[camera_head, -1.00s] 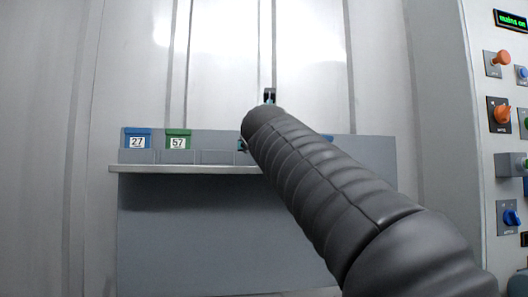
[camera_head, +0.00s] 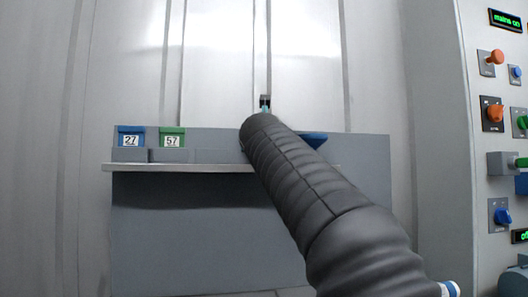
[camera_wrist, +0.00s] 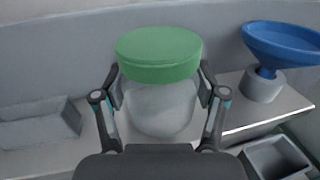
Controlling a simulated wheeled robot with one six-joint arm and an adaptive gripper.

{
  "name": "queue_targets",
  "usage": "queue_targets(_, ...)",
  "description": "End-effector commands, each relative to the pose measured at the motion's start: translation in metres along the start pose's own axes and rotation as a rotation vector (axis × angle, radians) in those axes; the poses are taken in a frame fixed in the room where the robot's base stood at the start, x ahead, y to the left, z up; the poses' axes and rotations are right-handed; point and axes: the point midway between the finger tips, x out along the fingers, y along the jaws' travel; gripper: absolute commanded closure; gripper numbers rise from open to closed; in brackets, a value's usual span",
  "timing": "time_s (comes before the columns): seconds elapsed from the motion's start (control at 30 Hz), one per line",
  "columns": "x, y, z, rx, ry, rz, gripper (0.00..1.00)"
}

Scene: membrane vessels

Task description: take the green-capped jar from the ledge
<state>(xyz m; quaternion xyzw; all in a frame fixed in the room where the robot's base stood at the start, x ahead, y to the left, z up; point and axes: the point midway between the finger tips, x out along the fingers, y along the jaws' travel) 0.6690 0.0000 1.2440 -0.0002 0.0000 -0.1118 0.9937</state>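The green-capped jar (camera_wrist: 160,95) has a broad green lid and a pale, rounded, translucent body. In the wrist view it stands upright between the two fingers of my gripper (camera_wrist: 160,92). The fingers lie close along both sides of the body, just under the lid. I cannot tell whether the pads press on it. The jar's base is partly hidden by my gripper, so its contact with the ledge (camera_head: 200,168) is not clear. In the head view my arm hides the jar and the fingers.
A blue funnel-shaped piece (camera_wrist: 282,45) on a grey holder stands right of the jar. A grey bin (camera_wrist: 40,122) is to the left. Blue bin 27 (camera_head: 131,140) and green bin 57 (camera_head: 172,140) sit at the ledge's left. A control panel (camera_head: 505,150) is far right.

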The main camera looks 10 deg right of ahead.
Motion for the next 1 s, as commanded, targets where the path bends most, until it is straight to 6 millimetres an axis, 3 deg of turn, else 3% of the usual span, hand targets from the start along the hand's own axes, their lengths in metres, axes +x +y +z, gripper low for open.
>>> queue_targets(0.47,-0.003,-0.001,0.006,0.001,-0.001,0.0,0.63)
queue_targets(1.0,-0.004,-0.001,0.052,0.002,-0.002,0.0,0.63)
